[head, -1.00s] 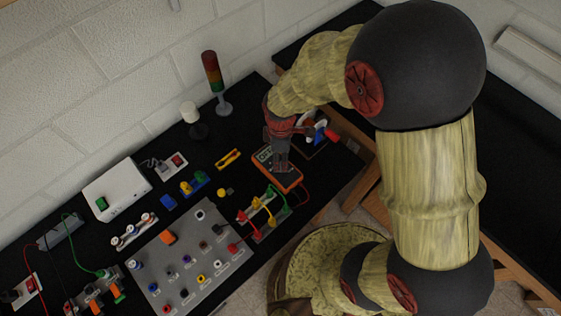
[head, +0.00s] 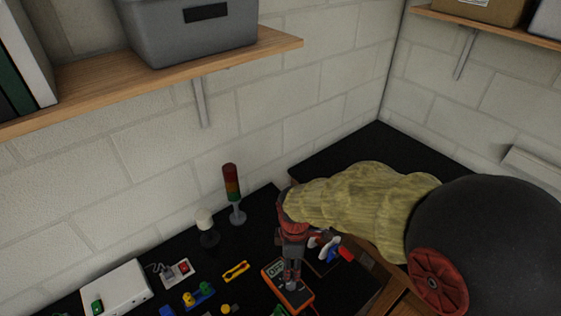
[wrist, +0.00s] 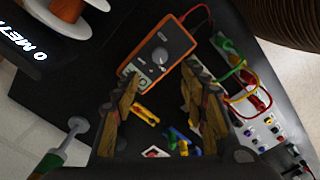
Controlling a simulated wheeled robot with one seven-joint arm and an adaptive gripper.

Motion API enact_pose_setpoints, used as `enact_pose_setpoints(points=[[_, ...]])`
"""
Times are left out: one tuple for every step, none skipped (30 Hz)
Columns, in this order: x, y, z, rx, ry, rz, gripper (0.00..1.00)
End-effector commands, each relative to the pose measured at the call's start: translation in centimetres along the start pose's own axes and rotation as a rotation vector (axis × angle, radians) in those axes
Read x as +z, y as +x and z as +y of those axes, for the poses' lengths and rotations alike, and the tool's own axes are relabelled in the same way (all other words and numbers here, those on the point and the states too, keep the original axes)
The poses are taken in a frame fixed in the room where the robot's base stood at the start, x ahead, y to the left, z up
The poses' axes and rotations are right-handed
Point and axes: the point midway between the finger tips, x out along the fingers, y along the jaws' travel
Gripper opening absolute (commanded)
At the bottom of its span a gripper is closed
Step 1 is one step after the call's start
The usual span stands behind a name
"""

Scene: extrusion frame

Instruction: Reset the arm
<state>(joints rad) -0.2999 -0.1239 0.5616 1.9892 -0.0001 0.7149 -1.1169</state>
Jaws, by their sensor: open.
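My gripper (head: 291,278) points down over the black bench beside the orange multimeter in the head view. In the wrist view my gripper (wrist: 162,112) has its two fingers wide apart with nothing held between them. The orange multimeter (head: 294,299) lies on the bench; in the wrist view the multimeter (wrist: 147,70) lies beyond the fingertips, its dial and leads showing. My arm reaches in from the right of the head view, and its lower part is out of frame.
A stack light (head: 232,190) and a white-domed lamp (head: 205,222) stand behind, left of my arm. A yellow tool (head: 235,271) and a white box (head: 117,288) lie on the bench. A wooden shelf (head: 275,45) with a grey bin (head: 190,38) is above. Wire spools (wrist: 70,12) show in the wrist view.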

Motion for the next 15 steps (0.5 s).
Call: enact_pose_setpoints(points=[[0.0, 0.0, 0.0, 0.0, 0.0, 0.0, 0.43], [0.0, 0.0, 0.0, 0.0, 0.002, 0.0, 0.43], [0.0, 0.0, 0.0, 0.0, 0.009, 0.0, 0.43], [0.0, 0.0, 0.0, 0.0, 0.021, 0.0, 0.43], [0.0, 0.0, 0.0, -0.001, 0.039, -0.001, 0.43], [0.1, 0.0, -0.1, -0.004, 0.072, -0.002, 0.43], [0.1, 0.0, -0.2, -0.007, 0.104, -0.004, 0.43], [0.2, 0.1, -0.4, -0.012, 0.141, -0.007, 0.43], [0.4, 0.2, -0.9, -0.024, 0.197, -0.015, 0.43], [0.7, 0.4, -1.4, -0.035, 0.243, -0.023, 0.43], [0.9, 0.5, -1.9, -0.044, 0.292, -0.03, 0.43], [1.2, 0.2, -2.6, -0.052, 0.358, -0.038, 0.43], [1.5, -0.1, -3.0, -0.053, 0.407, -0.041, 0.43], [1.7, -0.6, -3.4, -0.051, 0.459, -0.041, 0.43], [2.1, -1.2, -3.8, -0.045, 0.529, -0.039, 0.43]])
